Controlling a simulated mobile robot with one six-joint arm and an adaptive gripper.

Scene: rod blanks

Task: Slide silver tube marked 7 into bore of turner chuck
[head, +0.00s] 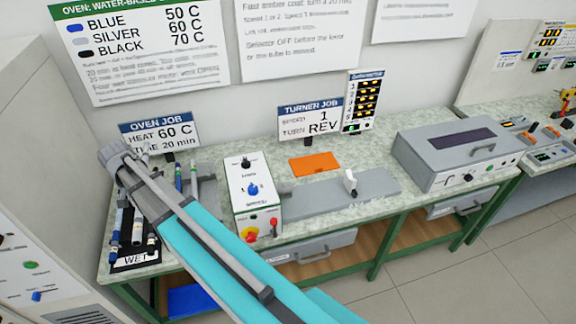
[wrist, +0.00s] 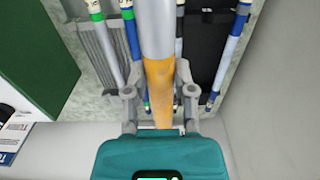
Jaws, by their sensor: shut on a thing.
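My gripper (wrist: 160,100) is shut on a thick silver tube (wrist: 154,30) with an orange-brown band where the fingers hold it. The tube runs up out of the top of the wrist view. No number can be read on it. In the head view my gripper (head: 118,155) is at the left end of the bench, over the racks, and my arm hides much of that area. The turner (head: 250,195) is a white box with a blue knob, right of my gripper, with a grey bed (head: 330,195) and a white lever (head: 350,182). I cannot make out its chuck bore.
A grey rack (wrist: 88,45) and a dark tray (wrist: 208,45) lie below my gripper, with several blue, white and black tubes. A wall stands close on the right in the wrist view. An orange mat (head: 314,164) and grey oven (head: 455,155) are farther right.

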